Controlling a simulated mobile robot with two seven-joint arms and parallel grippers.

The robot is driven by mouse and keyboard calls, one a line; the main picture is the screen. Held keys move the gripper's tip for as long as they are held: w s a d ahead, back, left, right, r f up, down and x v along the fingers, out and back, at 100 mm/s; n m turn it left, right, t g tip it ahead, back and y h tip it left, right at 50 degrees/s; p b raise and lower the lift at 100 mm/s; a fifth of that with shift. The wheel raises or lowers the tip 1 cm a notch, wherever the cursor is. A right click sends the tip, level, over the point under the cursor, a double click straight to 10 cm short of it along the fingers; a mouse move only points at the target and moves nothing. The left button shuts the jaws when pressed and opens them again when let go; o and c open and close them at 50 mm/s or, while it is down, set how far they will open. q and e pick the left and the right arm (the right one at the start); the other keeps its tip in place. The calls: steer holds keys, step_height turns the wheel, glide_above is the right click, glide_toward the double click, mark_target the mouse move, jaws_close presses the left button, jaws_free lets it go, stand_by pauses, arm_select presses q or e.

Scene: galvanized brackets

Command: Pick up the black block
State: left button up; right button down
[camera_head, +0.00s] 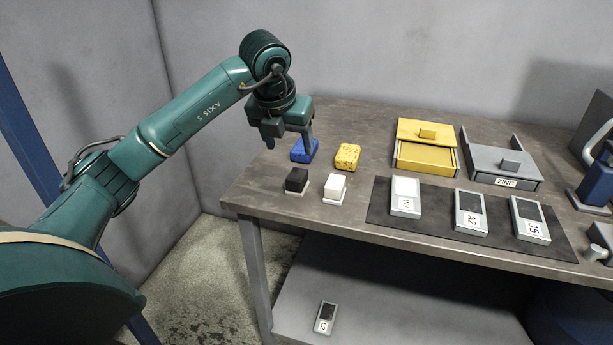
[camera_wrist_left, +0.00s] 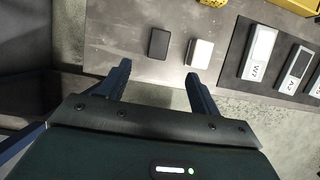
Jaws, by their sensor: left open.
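The black block (camera_head: 296,179) stands on a small pale base near the left front corner of the table, to the left of the white block (camera_head: 335,187). My left gripper (camera_head: 288,138) is above the table's left end, higher than the black block and behind it in the head view. In the left wrist view the black block (camera_wrist_left: 159,43) lies beyond the fingertips of my left gripper (camera_wrist_left: 156,75), roughly ahead of the gap between them. The jaws are apart and nothing is between them. My right gripper is in neither view.
A blue sponge-like block (camera_head: 304,150) and a yellow sponge (camera_head: 347,156) lie behind the two blocks. A dark mat (camera_head: 445,228) with labelled grey devices, a yellow drawer box (camera_head: 427,155) and a grey box marked ZINC (camera_head: 503,180) stand to the right. Another device (camera_head: 325,318) lies on the lower shelf.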

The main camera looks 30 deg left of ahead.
mark_target(297, 174)
arm_select(q)
steer(key=x, duration=0.7)
steer(key=shift+a+f, duration=0.1)
steer(key=shift+a, duration=0.15)
steer(key=shift+x, duration=2.8)
steer(key=shift+d, duration=0.1)
steer(key=c, duration=1.1)
